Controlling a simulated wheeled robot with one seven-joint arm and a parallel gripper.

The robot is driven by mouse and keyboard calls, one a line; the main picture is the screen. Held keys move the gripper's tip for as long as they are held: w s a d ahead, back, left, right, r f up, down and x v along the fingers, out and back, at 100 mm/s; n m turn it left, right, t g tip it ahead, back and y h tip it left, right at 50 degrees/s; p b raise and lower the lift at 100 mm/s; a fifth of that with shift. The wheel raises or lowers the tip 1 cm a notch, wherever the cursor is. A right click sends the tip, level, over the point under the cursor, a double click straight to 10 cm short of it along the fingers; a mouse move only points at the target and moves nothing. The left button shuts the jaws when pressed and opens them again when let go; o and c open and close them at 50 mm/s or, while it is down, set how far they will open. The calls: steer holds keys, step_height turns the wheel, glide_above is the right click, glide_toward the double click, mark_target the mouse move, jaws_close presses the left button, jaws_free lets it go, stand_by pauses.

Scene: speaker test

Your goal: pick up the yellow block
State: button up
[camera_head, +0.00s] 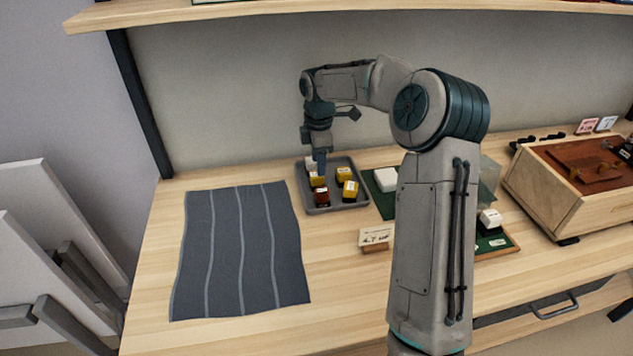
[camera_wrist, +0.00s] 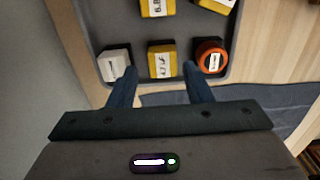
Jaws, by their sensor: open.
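Three yellow blocks lie in a grey tray (camera_head: 336,196): one at the left (camera_head: 317,181), one at the back (camera_head: 343,174), one at the right (camera_head: 350,190). A white block (camera_head: 310,162) and a red-brown block (camera_head: 321,197) share the tray. My gripper (camera_head: 320,163) points down over the tray's left part. In the wrist view my gripper (camera_wrist: 160,72) is open, its fingertips on either side of a labelled yellow block (camera_wrist: 162,61). The white block (camera_wrist: 115,65) is left of it, the orange-red one (camera_wrist: 210,55) right. Contact cannot be told.
A dark striped mat (camera_head: 240,250) covers the left of the wooden table. A small sign (camera_head: 375,239) stands in front of the tray. Green mats with white blocks lie to the right, partly behind my arm. A wooden box (camera_head: 560,195) stands far right; a shelf (camera_head: 350,8) hangs above.

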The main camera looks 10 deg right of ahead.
steer(key=f, duration=0.5)
steer(key=shift+s+a+f, duration=0.15)
steer(key=shift+a, duration=0.1)
steer(key=c, duration=0.7)
steer(key=shift+c, duration=0.2)
steer(key=shift+r, duration=0.75)
step_height(320, 180, up, 3)
steer(key=shift+f, duration=0.1)
steer(key=s+d+r, duration=0.6)
steer(key=s+d, duration=0.2)
steer(key=shift+d+r, duration=0.35)
steer(key=shift+r, duration=0.05)
